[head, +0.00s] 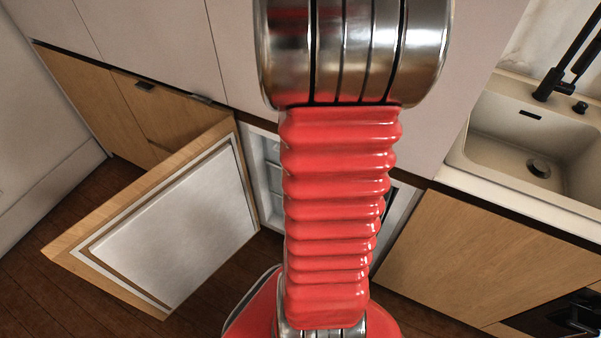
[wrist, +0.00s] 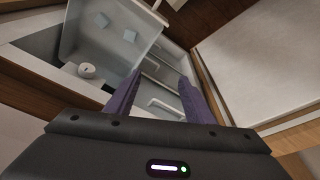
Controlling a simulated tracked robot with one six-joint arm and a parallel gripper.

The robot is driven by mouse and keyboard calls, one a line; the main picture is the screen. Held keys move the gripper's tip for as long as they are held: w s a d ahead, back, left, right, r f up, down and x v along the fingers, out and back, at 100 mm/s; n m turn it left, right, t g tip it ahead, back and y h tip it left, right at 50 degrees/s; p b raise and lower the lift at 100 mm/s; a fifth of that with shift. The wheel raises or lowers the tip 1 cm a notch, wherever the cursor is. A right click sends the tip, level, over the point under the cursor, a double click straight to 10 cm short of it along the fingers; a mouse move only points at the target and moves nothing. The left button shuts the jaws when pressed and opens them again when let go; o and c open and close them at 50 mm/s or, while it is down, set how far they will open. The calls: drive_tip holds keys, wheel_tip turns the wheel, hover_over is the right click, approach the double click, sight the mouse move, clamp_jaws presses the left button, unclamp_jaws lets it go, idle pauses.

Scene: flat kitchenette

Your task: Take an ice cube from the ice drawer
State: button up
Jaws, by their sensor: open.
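In the wrist view, the ice drawer (wrist: 98,48) is a pale open bin at the upper left. In the picture, the fingertips are below and to the right of the cubes, beside the drawer's lower right edge. How far they are from it in depth I cannot tell. In the head view, my red arm hides the gripper, the drawer and the cubes.
The freezer door (head: 185,235) stands wide open at left, and shows at right in the wrist view (wrist: 265,55). Part of the freezer interior (head: 270,175) shows beside my arm. A small white round object (wrist: 87,71) is near the drawer. The sink (head: 520,145) is at right.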

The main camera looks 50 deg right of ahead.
drive_tip(key=s+d+f+m+g, duration=0.1)
drive_tip(key=s+d+f+m, duration=0.1)
drive_tip(key=s+d+f, duration=0.2)
drive_tip(key=s+f, duration=0.3)
drive_tip(key=s, duration=0.1)
drive_tip(key=shift+f+m+y, duration=0.3)
drive_tip(key=shift+f+m, duration=0.05)
drive_tip(key=shift+m, duration=0.05)
drive_tip(key=shift+d, duration=0.1)
drive_tip(key=shift+w+d+f, duration=0.1)
drive_tip(key=shift+d+f, duration=0.1)
drive_tip(key=shift+f, duration=1.25)
drive_tip(key=shift+w+d+f, duration=0.1)
drive_tip(key=shift+d+f, duration=0.1)
drive_tip(key=shift+f, duration=1.2)
drive_tip(key=shift+w+d+f, duration=0.1)
drive_tip(key=shift+d+f, duration=0.1)
drive_tip(key=shift+f, duration=1.25)
drive_tip(key=shift+f, duration=0.1)
drive_tip(key=shift+w+d+f, duration=0.1)
drive_tip(key=shift+d+f, duration=0.1)
drive_tip(key=shift+f, duration=1)
drive_tip(key=shift+d+f, duration=0.15)
drive_tip(key=shift+f, duration=1.05)
drive_tip(key=shift+c, duration=0.5)
drive_tip(key=c, duration=1)
drive_tip(key=shift+r, duration=0.1)
